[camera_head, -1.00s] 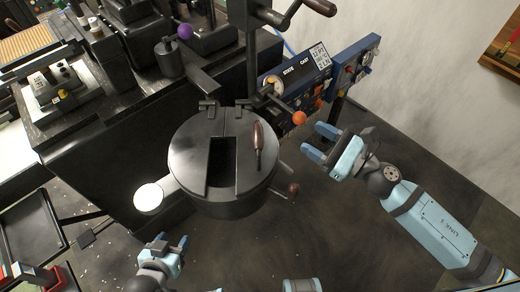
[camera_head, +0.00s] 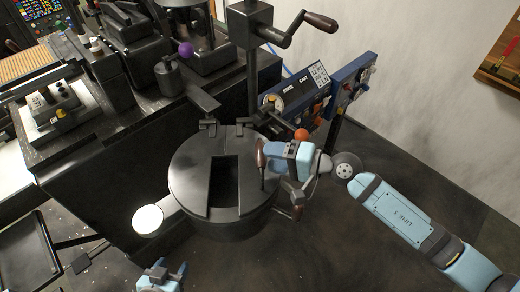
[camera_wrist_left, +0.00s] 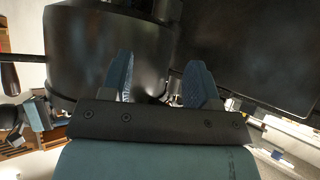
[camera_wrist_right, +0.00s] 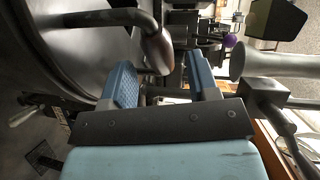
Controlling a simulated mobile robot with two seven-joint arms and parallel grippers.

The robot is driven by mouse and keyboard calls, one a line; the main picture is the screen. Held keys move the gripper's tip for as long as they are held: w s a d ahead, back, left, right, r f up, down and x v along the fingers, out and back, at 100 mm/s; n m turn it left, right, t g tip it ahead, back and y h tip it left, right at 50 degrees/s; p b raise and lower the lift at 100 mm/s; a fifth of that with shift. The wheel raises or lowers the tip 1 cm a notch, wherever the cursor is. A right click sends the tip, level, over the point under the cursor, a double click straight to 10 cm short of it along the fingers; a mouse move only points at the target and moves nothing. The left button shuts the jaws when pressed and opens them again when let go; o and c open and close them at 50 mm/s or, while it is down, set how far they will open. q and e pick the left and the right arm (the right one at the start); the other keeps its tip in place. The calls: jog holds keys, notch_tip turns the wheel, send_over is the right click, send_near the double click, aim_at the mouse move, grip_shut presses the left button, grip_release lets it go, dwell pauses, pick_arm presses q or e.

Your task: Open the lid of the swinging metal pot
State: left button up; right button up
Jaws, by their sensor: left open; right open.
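The dark round metal pot (camera_head: 225,222) stands mid-view in the head view, its lid (camera_head: 190,170) lying on top with a rectangular dark slot. The brown lid handle (camera_head: 261,160) rises at the lid's right side. My right gripper (camera_head: 272,161) is open at the handle's right side. In the right wrist view the brown handle (camera_wrist_right: 158,50) is just ahead of the open fingers (camera_wrist_right: 163,82); I cannot tell whether they touch it. My left gripper (camera_head: 168,272) is open and empty, low in front of the pot; the pot wall (camera_wrist_left: 105,50) fills much of the left wrist view.
A black machine (camera_head: 110,160) stands behind and left of the pot. A blue control panel (camera_head: 300,88) and an orange ball knob (camera_head: 301,134) are behind my right gripper. A crank (camera_head: 295,28) stands above. A second brown handle (camera_head: 297,212) sticks out at the pot's right.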

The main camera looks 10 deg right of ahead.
aim_at(260, 156)
jog(key=x, duration=0.2)
jog(key=shift+w+a, duration=0.15)
jog(key=shift+a, duration=0.15)
jog(key=shift+w+a+f+p, duration=0.15)
jog(key=shift+w+a+p, duration=0.15)
jog(key=shift+a, duration=0.25)
